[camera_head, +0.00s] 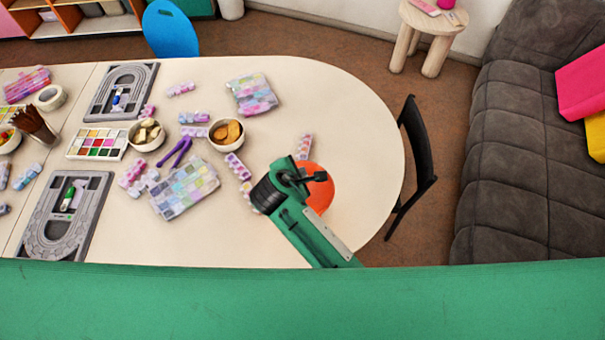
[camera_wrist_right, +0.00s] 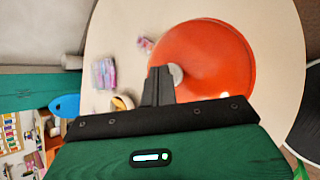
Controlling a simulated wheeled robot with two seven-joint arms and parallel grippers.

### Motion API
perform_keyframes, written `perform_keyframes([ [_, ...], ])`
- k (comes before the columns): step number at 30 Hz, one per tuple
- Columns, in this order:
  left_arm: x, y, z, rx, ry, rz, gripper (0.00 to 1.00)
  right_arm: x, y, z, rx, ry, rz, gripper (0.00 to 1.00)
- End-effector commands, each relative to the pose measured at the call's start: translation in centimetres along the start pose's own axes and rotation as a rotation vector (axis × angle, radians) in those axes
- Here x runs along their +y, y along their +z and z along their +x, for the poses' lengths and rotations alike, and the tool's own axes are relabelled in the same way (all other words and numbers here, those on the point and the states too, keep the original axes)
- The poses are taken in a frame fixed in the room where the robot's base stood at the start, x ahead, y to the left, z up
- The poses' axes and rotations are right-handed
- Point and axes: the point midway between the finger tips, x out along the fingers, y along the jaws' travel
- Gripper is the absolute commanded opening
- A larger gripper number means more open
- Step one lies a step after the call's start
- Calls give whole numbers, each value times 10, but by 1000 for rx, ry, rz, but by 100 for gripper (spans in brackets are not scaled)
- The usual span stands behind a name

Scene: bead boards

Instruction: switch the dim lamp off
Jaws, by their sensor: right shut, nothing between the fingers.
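The lamp (camera_head: 322,196) is a red-orange round shape near the right end of the table, partly hidden under my right gripper (camera_head: 318,176). In the right wrist view the lamp (camera_wrist_right: 205,55) is a wide, smooth orange disc with a small pale grey round part (camera_wrist_right: 176,74) near its left side. My right gripper (camera_wrist_right: 160,73) is shut and empty, its fingertips over the lamp's left part and right beside the pale part. I cannot tell whether they touch it. A bright spot shows on the lamp's right side; whether it is lit is unclear. My left gripper is not in view.
A pink and white bead strip (camera_head: 304,147) lies just behind the lamp. Bowls (camera_head: 226,134), bead boxes (camera_head: 185,189) and grey track boards (camera_head: 66,216) fill the table's left and middle. A black chair (camera_head: 417,150) stands at the right edge. The table's right end is mostly clear.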

Motion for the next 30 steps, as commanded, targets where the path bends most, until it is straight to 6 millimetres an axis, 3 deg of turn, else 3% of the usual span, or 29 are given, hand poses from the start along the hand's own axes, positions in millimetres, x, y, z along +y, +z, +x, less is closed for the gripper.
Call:
perform_keyframes([
  [20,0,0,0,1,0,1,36,-4,-4,5,0,-1,-1,0],
  [30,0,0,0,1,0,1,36,2,2,-3,1,1,1,0],
])
